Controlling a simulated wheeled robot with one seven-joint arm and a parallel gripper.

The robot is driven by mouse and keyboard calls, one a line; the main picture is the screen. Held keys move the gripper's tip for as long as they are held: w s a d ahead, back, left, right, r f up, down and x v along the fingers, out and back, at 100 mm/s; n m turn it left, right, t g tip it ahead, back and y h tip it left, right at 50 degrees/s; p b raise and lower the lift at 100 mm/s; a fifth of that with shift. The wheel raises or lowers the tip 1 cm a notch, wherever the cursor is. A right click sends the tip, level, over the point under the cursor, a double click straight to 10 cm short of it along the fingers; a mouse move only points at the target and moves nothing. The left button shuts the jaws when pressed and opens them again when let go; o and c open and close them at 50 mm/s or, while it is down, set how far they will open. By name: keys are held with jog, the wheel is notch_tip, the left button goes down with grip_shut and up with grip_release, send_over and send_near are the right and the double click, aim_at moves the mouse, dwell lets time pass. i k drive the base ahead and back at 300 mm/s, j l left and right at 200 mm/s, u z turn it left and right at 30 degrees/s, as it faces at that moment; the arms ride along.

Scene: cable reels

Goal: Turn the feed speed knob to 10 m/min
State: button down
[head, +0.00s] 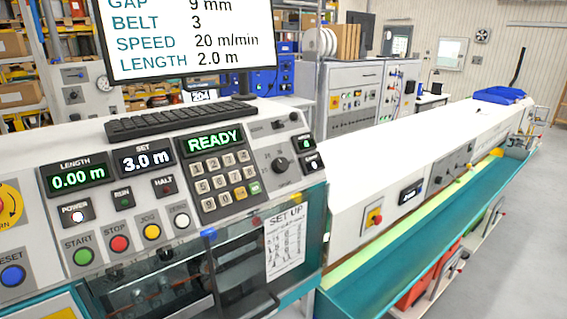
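A black rotary knob (279,164) sits on a grey plate on the control panel, right of the keypad. Marks surround it, but they are too small to read, so I cannot tell its setting or whether it is the feed speed knob. A smaller black knob (293,117) is above it near the panel's top right. The monitor (190,35) shows GAP 9 mm, BELT 3, SPEED 20 m/min and LENGTH 2.0 m. The panel displays read LENGTH 0.00 m (76,177), SET 3.0 m (147,158) and READY (212,142). My gripper is not in view.
A keyboard (180,119) lies on the console top behind the panel. Several coloured push buttons, including a red stop (119,243), line the panel's lower left. A set-up sheet (286,242) hangs below the knob. A long white machine with a teal trough (400,255) extends right.

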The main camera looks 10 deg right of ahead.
aim_at(280, 165)
jog(key=i+j+u, duration=0.2)
jog(key=u, duration=0.25)
jog(key=i+j+u, duration=0.2)
jog(key=u, duration=0.2)
jog(key=i, duration=0.1)
